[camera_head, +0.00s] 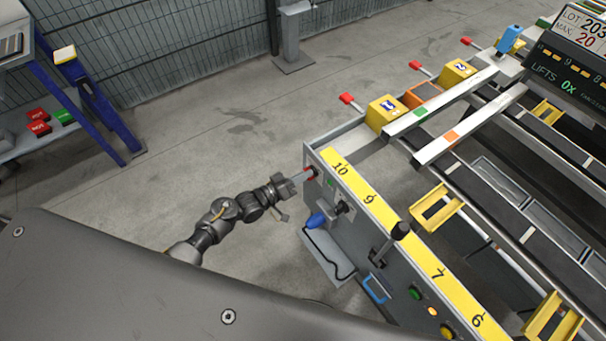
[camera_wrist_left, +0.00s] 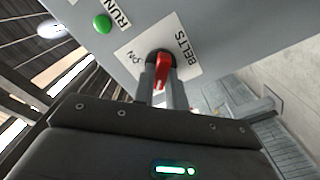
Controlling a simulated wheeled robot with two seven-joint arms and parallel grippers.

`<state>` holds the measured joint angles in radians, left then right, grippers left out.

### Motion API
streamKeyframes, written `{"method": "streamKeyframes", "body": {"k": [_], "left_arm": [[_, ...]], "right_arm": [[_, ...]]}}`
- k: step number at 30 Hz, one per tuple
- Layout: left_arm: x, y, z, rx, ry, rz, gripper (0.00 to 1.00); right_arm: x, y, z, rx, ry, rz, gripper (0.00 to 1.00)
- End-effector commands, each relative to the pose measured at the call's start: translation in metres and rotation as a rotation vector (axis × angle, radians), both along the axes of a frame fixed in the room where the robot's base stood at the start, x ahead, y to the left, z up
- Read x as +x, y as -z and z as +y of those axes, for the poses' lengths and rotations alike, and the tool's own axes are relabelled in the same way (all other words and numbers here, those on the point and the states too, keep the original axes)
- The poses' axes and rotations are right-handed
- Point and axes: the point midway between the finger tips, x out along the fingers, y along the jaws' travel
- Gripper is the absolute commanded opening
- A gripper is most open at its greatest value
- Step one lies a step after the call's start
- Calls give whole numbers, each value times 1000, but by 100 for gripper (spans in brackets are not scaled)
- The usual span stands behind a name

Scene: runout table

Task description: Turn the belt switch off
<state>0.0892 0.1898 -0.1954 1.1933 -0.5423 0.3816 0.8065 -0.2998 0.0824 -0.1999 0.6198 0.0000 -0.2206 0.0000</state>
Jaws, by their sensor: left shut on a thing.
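The belt switch (camera_wrist_left: 162,70) is a red handle on a white plate marked BELTS and ON, on the grey panel. In the left wrist view my left gripper (camera_wrist_left: 160,85) has its two fingers on either side of the red handle, shut on it. In the head view the left gripper (camera_head: 300,177) reaches the panel's left end, where a bit of the red switch (camera_head: 311,173) shows at the fingertips. My right gripper is not in view.
A green RUN light (camera_wrist_left: 102,24) sits beside the switch plate. Open floor (camera_head: 190,130) lies left of the table.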

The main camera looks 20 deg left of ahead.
Motion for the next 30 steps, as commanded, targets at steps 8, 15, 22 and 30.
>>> {"method": "streamKeyframes", "body": {"k": [8,15,22,30], "left_arm": [[0,0,1,-5,-1,5,0],[0,0,0,-4,-1,4,28],[0,0,0,-3,-1,4,35],[-12,1,10,-3,-1,4,35]], "right_arm": [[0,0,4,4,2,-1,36],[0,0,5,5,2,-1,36],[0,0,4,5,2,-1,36],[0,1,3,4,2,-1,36]]}}
